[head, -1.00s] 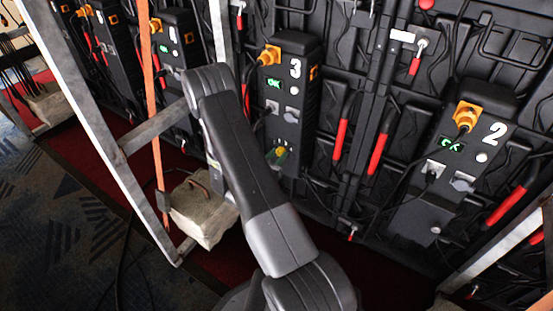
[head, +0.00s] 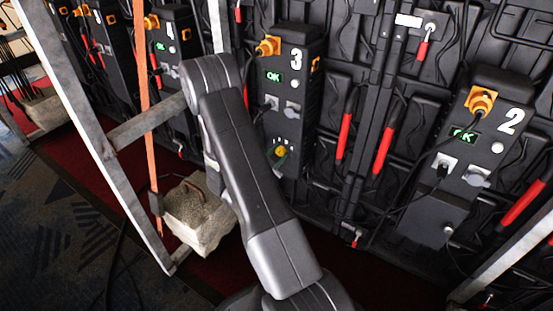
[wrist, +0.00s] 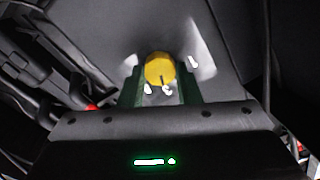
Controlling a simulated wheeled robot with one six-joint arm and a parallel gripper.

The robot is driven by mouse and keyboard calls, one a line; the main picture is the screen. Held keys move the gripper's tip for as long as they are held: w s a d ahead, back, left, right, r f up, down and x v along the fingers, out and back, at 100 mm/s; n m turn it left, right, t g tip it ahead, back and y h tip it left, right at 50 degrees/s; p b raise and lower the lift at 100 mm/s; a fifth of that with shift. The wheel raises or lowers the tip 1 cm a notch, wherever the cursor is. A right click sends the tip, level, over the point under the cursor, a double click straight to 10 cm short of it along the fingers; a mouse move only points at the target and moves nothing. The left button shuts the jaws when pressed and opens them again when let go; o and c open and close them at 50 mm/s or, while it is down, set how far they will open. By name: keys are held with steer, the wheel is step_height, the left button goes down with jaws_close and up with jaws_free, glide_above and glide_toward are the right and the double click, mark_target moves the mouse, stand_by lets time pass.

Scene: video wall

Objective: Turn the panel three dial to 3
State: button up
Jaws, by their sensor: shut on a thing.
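Panel three (head: 309,95) is a black upright box with a white 3, a green OK display and an orange plug at its top. Its yellow dial (head: 280,152) sits low on the front, with small white marks above it. In the wrist view the dial (wrist: 160,68) is between the fingers of my gripper (wrist: 161,75), which is shut on it. A dark pointer line on the dial points down in that view, near white marks too blurred to read. In the head view my arm hides most of the gripper.
Panel two (head: 465,165) stands at the right, and panel four (head: 172,60) is at the left. Red-handled levers (head: 345,135) hang between panels two and three. A metal frame (head: 85,120) and a stone-like block (head: 198,215) stand left of my arm.

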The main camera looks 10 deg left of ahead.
stand_by(0.3)
steer(key=o, duration=1)
steer(key=shift+s, duration=0.1)
steer(key=p+v, duration=0.3)
steer(key=v, duration=1)
steer(key=shift+s+a, duration=0.1)
steer(key=shift+s, duration=0.25)
steer(key=b+x, duration=0.2)
steer(key=x, duration=1)
steer(key=shift+w+f+b, duration=0.15)
steer(key=shift+b, duration=0.2)
steer(key=shift+x, duration=0.8)
